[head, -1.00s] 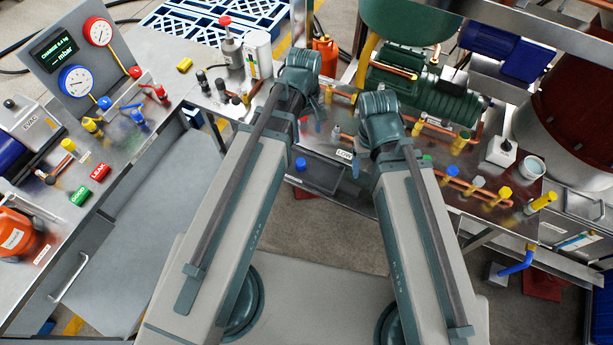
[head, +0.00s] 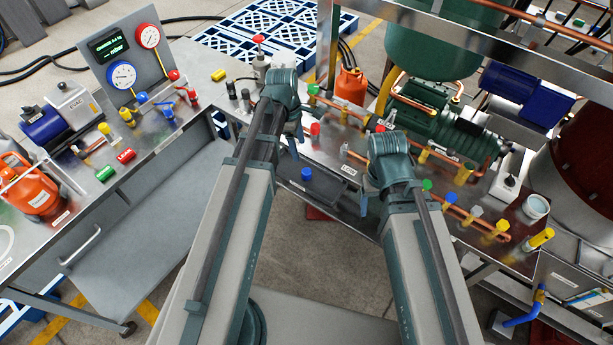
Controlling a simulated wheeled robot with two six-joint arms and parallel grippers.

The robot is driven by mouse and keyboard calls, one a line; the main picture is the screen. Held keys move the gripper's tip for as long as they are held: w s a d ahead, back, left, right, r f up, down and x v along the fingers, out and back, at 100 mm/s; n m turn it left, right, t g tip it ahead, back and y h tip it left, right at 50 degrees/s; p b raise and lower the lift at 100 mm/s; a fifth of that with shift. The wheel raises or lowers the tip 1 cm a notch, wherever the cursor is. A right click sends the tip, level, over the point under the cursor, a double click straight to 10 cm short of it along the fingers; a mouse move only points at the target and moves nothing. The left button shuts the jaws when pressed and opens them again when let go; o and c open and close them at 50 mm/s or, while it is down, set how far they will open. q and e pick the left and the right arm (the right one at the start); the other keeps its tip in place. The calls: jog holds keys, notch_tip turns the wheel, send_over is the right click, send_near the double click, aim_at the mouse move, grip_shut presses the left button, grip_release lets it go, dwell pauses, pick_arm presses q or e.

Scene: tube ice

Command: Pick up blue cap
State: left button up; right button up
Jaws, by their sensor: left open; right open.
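A small blue cap (head: 306,174) stands at the front edge of the middle bench, below the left gripper in the picture. Another blue cap (head: 450,199) sits on a fitting along the copper pipe, right of the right gripper. My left gripper (head: 297,133) hangs past the end of its arm, partly hidden by it, open and apart from the first cap. My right gripper (head: 370,195) is mostly hidden behind its wrist, open, near the bench front by the LOW label. Neither gripper visibly holds anything.
A green compressor (head: 440,125) and copper pipes with yellow, green and white caps fill the right bench. A red cap (head: 315,129) stands near the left gripper. The left bench holds a gauge panel (head: 115,60) and an orange tank (head: 35,190). Floor shows between the arms.

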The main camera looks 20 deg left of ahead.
pick_arm(q)
jog(key=b, duration=0.6)
send_over(306, 170)
jog(key=a, duration=0.1)
notch_tip(306, 170, down, 7)
jog(key=shift+a+r, duration=0.1)
jog(key=shift+a, duration=0.05)
jog(key=shift+s, duration=0.1)
jog(key=f+b, duration=0.2)
jog(key=d+f+b, duration=0.1)
jog(key=f+b, duration=0.2)
jog(key=shift+d+f, duration=0.1)
jog(key=shift+d, duration=0.05)
grip_shut()
